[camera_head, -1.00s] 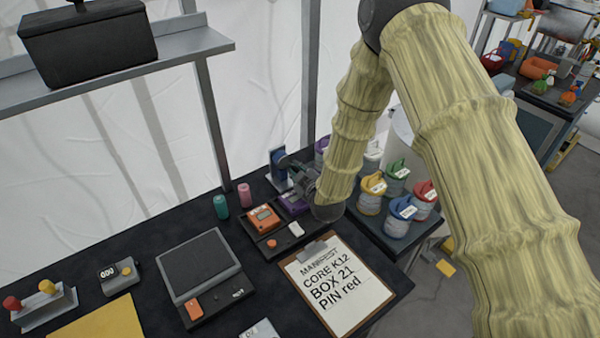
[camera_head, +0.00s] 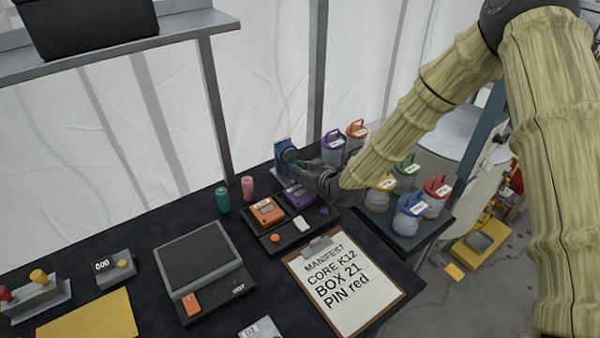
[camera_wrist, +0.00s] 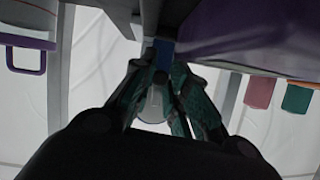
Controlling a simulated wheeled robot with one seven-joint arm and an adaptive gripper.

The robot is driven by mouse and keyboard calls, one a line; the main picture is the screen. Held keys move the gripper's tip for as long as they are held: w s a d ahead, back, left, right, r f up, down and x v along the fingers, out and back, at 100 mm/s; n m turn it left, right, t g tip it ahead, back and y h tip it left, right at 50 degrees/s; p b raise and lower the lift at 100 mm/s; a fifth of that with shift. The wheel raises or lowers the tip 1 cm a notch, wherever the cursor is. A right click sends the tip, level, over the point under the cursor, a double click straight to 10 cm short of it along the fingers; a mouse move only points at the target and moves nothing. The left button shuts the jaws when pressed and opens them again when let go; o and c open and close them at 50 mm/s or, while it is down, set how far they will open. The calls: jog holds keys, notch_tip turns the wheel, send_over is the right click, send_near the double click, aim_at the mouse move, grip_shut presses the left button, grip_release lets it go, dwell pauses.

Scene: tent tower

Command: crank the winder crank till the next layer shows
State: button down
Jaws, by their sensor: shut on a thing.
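The winder (camera_head: 281,152) stands at the back right of the black table, a grey-blue upright plate with a blue crank (camera_head: 287,156) on its front. My gripper (camera_head: 297,166) reaches in from the right and is shut at the crank. In the wrist view my gripper (camera_wrist: 160,100) has its fingers closed around a pale rounded piece, with a blue part (camera_wrist: 163,52) just beyond it. The fingers and wrist hide much of the crank handle. I cannot make out any layer on the winder.
An orange box (camera_head: 267,211) and a purple box (camera_head: 299,196) sit in a black tray just in front. Lidded jars (camera_head: 411,213) stand close on the right under my arm. A clipboard (camera_head: 343,285) and a black scale-like device (camera_head: 200,262) lie nearer.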

jog(key=shift+w+r, duration=0.15)
dwell(0.4)
jog(key=c, duration=1.4)
grip_release()
jog(key=shift+d, duration=0.1)
jog(key=v, duration=1.2)
